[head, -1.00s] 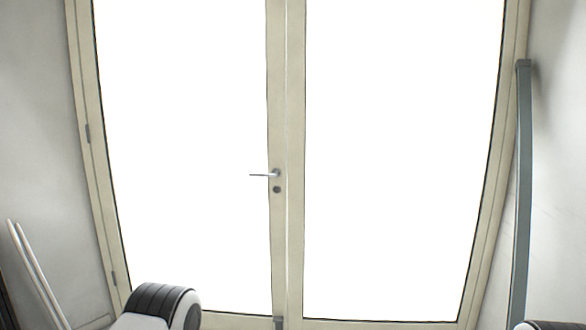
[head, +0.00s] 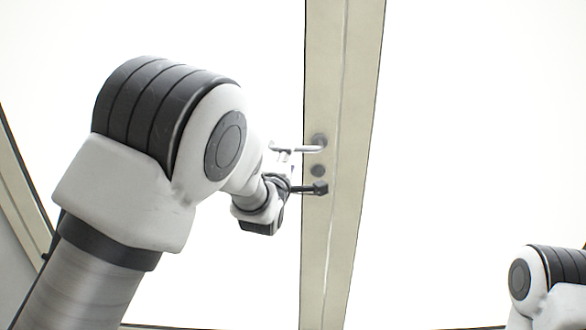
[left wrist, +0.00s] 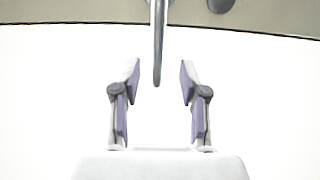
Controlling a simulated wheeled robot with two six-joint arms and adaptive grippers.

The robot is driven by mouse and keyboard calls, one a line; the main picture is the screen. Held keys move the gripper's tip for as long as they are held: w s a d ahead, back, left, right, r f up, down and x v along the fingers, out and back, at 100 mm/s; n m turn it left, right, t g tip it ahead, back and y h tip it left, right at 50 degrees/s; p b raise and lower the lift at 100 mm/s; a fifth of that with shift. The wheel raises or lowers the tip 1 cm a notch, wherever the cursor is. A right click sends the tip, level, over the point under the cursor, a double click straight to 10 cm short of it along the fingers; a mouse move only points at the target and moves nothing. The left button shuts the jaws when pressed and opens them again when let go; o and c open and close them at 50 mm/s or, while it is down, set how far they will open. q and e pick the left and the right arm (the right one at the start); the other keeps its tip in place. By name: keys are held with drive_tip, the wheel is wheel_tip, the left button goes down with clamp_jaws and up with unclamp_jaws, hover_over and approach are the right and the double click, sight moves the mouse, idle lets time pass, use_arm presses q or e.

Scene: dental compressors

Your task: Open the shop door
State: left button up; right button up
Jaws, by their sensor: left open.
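The shop door is a pair of glazed leaves with cream frames, and both leaves look shut. The middle frame (head: 343,90) stands right of centre in the head view. A silver lever handle (head: 300,149) sticks out to the left from it, with a round lock (head: 317,170) below. In the left wrist view the handle (left wrist: 158,45) reaches down between the fingertips. My left gripper (left wrist: 158,78) is open, with a finger on each side of the handle's end and a gap on both sides. In the head view my left wrist partly hides the gripper.
Bright glass fills most of the view on both sides of the middle frame. Part of my right arm shows at the lower right, but its gripper is not visible. A cream outer frame (head: 22,190) stands at the far left.

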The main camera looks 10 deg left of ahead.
use_arm(q)
drive_tip(key=w, duration=0.3)
drive_tip(key=w+p, duration=0.1)
drive_tip(key=w, duration=0.1)
drive_tip(key=shift+w+d+r, duration=0.15)
drive_tip(key=shift+w+r, duration=0.15)
drive_tip(key=shift+r, duration=0.05)
drive_tip(key=shift+w+a+f, duration=0.2)
drive_tip(key=shift+w+f, duration=0.1)
drive_tip(key=shift+w, duration=0.15)
drive_tip(key=shift+s+d+r, duration=0.1)
drive_tip(key=shift+r, duration=0.05)
clamp_jaws()
use_arm(e)
drive_tip(key=shift+r, duration=0.65)
